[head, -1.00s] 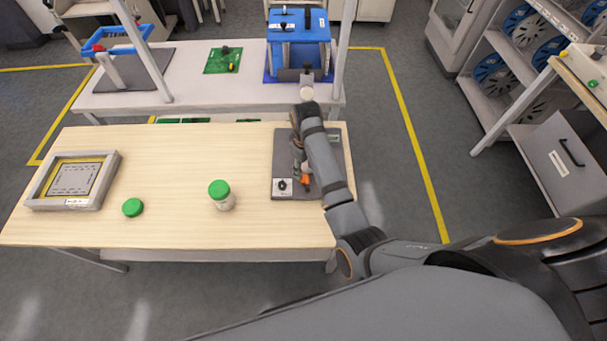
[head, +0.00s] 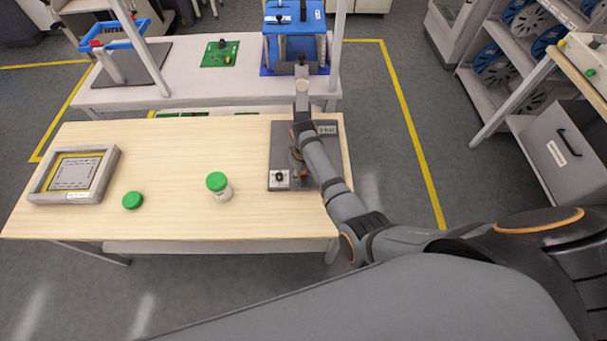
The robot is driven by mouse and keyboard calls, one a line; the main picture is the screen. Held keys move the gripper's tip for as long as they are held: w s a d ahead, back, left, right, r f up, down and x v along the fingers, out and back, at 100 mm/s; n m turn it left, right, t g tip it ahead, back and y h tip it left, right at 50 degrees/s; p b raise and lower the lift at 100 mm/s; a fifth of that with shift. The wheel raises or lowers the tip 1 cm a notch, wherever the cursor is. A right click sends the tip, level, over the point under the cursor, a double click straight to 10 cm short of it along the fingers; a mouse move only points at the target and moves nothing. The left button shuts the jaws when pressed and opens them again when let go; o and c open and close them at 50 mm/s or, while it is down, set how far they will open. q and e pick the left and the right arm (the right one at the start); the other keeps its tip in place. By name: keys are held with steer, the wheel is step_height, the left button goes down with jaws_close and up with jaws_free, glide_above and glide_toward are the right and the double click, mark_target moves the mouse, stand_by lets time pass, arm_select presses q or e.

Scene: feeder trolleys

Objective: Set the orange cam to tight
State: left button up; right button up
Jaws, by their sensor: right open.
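A dark grey plate (head: 278,156) lies at the right end of the wooden table. It bears a small white block with a black knob (head: 279,178) at its near left corner and a label at its far right. The orange cam is not clearly visible; my right forearm and gripper cover the part of the plate where it showed earlier. My left gripper is out of view.
A green-lidded jar (head: 219,187), a green lid (head: 132,200) and a grey frame (head: 38,188) stand on the wooden table (head: 170,228). Behind it, a white bench (head: 190,89) holds a blue fixture (head: 294,22), a green board (head: 220,53) and a blue basket (head: 112,34).

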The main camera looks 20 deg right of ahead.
steer(key=shift+c, duration=0.5)
jaws_close()
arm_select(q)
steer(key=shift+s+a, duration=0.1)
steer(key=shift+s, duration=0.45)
